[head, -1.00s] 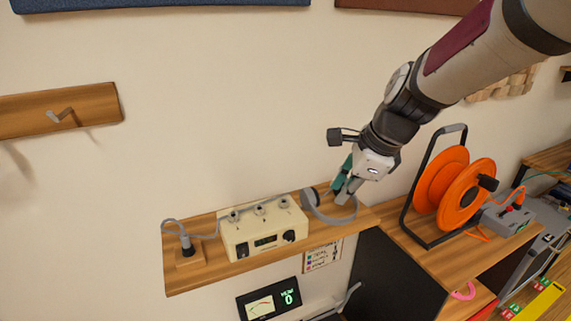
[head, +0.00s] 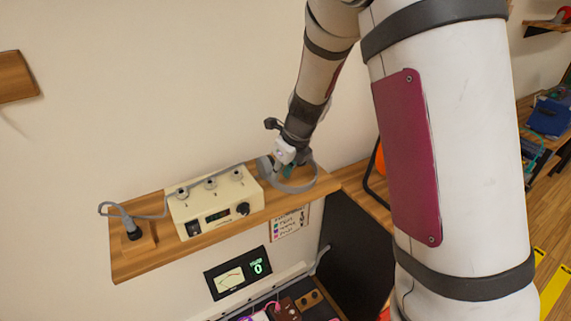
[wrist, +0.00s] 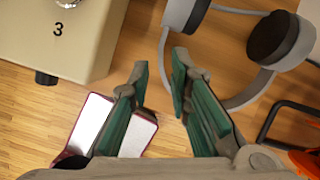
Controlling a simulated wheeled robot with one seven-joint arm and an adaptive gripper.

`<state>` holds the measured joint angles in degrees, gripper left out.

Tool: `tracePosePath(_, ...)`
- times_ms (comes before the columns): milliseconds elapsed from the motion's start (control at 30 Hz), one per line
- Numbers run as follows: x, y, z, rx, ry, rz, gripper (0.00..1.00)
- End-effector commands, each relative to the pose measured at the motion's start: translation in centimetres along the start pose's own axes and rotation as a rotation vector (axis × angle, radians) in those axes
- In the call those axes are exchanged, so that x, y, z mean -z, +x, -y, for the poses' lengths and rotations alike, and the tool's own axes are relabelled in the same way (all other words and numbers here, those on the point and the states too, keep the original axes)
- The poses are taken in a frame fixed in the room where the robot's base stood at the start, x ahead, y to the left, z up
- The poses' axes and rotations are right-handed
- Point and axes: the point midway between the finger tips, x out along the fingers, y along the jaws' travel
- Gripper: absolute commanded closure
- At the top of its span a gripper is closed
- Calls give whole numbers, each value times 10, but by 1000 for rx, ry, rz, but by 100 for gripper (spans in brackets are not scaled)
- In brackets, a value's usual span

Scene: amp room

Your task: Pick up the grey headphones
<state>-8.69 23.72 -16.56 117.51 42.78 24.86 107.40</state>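The grey headphones (head: 297,190) are on the wooden shelf, to the right of the beige amplifier box. In the wrist view their grey band (wrist: 248,95), a grey ear cup (wrist: 188,12) and an ear cup with a dark pad (wrist: 276,38) show at the upper right.
The beige amplifier box (head: 215,203) stands left of the headphones, its corner (wrist: 62,50) near my left finger. Wall is close behind the shelf (head: 130,268). An orange cable reel (head: 380,160) stands right, mostly hidden by my arm.

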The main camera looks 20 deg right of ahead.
Motion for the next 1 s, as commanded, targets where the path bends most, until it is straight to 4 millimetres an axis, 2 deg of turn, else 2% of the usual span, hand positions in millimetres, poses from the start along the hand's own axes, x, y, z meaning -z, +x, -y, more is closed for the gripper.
tracePosePath(167,0,11,1,-1,1,-1,82)
tracePosePath(400,1,45,3,-2,0,-2,82)
tracePosePath(500,1,53,4,0,1,0,82)
tracePosePath(767,0,56,3,0,-1,1,82)
tracePosePath(867,0,56,3,0,-1,1,100)
tracePosePath(1000,0,56,3,0,-1,1,100)
